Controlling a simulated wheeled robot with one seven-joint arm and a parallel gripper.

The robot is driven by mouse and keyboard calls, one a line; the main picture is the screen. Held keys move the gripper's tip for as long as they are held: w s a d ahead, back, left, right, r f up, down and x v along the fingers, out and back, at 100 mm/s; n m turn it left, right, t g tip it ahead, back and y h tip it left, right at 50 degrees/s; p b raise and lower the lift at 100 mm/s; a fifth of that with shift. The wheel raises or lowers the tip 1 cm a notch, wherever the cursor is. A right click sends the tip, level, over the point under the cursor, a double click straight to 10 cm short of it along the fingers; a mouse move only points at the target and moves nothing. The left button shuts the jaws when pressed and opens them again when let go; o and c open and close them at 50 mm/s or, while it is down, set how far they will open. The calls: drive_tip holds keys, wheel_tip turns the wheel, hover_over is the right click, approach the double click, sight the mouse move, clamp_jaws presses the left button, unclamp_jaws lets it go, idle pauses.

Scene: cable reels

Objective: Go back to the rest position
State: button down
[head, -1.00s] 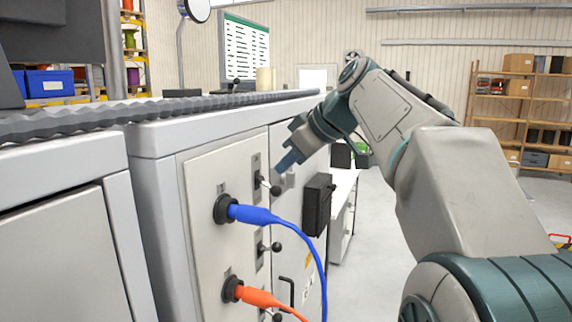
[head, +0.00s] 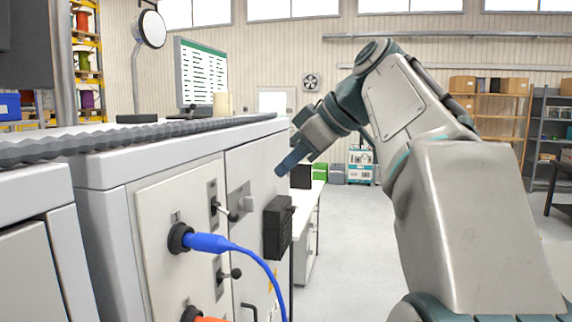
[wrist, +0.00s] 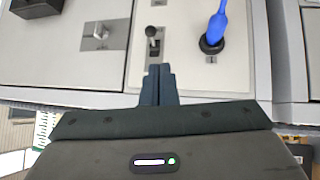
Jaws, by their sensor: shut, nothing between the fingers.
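My gripper (head: 292,160) is raised in front of the grey cabinet (head: 108,185), near the height of its upper edge. Its fingers are shut and hold nothing. In the wrist view my gripper (wrist: 158,84) also shows shut, with its fingers together. In that view a lever switch (wrist: 153,42) and a blue plug (wrist: 217,25) in a black socket appear beyond the fingertips. In the head view the blue plug (head: 208,243) sits in the upper socket of the panel, with its cable hanging down. An orange plug (head: 208,319) is partly cut off below it.
A black box (head: 278,228) and a grey latch (head: 240,200) stick out from the cabinet door. Lever switches (head: 228,212) project from the panel. A white bench (head: 308,215) stands behind. The floor (head: 350,240) between the bench and my arm is clear.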

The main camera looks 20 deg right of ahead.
drive_tip(key=s+a+f+m+g+h, duration=0.1)
drive_tip(key=s+f, duration=0.4)
drive_tip(key=f, duration=0.7)
drive_tip(key=s+a+f+m+g+h+p, duration=0.1)
drive_tip(key=s+f+m, duration=0.4)
drive_tip(key=f, duration=0.7)
drive_tip(key=s+a+f+m+g+h, duration=0.2)
drive_tip(key=s+f+m+h, duration=0.2)
drive_tip(key=f, duration=0.8)
drive_tip(key=shift+s+a+f+p, duration=0.15)
drive_tip(key=shift+s+a+p, duration=0.1)
drive_tip(key=shift+s+p, duration=0.25)
drive_tip(key=shift+s, duration=0.15)
